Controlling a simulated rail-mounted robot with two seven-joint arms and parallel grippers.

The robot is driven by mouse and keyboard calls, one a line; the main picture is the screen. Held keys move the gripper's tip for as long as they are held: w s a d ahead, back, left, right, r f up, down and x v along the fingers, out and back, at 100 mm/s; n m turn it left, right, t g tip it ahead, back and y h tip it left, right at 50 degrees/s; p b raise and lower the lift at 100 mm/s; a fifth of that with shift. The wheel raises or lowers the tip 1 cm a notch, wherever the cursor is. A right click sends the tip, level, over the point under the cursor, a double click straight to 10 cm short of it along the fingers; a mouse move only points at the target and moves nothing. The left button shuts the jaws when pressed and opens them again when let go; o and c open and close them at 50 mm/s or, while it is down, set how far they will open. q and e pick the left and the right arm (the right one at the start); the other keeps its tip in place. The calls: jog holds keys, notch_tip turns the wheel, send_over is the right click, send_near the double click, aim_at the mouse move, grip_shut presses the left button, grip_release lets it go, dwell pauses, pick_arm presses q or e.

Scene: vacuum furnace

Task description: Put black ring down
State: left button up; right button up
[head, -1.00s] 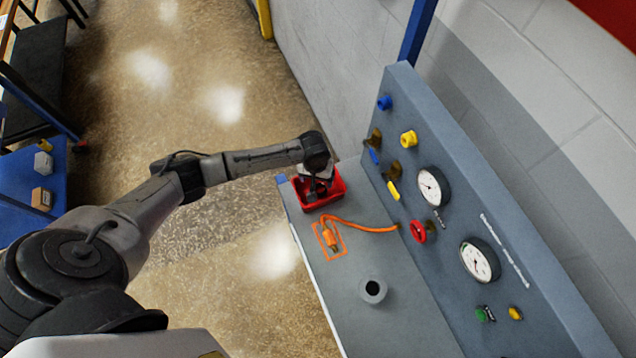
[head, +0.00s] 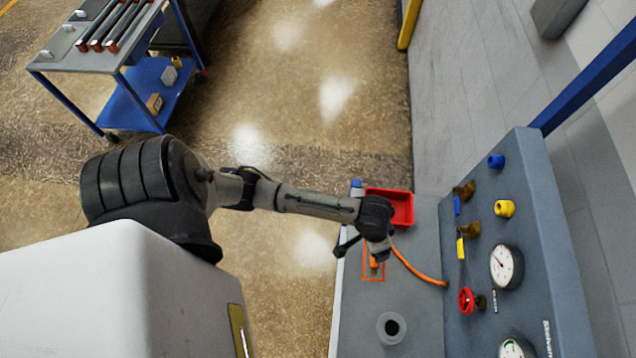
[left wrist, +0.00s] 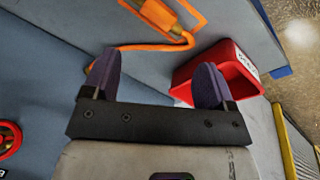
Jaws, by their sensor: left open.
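My left gripper (head: 377,254) is open, above the grey bench (head: 419,262) beside the near side of the red bin (head: 402,208). In the left wrist view its two dark fingers (left wrist: 154,80) are spread apart with nothing between them. The red bin also shows in the left wrist view (left wrist: 188,76), beside the right finger and partly hidden by it.
An orange hose (head: 418,271) runs from the panel (head: 525,230) to an orange outline (head: 373,280) on the bench. A grey round piece with a dark centre (head: 392,328) stands nearer me. A cart (head: 92,62) stands at upper left.

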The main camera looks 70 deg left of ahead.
pick_arm(q)
jog(key=s+a+r+m+t+y, duration=0.1)
jog(key=s+r, duration=0.2)
jog(key=s, duration=0.4)
jog(key=s+a+r+m+t, duration=0.1)
jog(key=s+r, duration=0.2)
jog(key=s, duration=0.5)
jog(key=shift+s+a+r+y, duration=0.2)
jog(key=shift+s+a+y, duration=0.1)
jog(key=shift+a+y, duration=0.1)
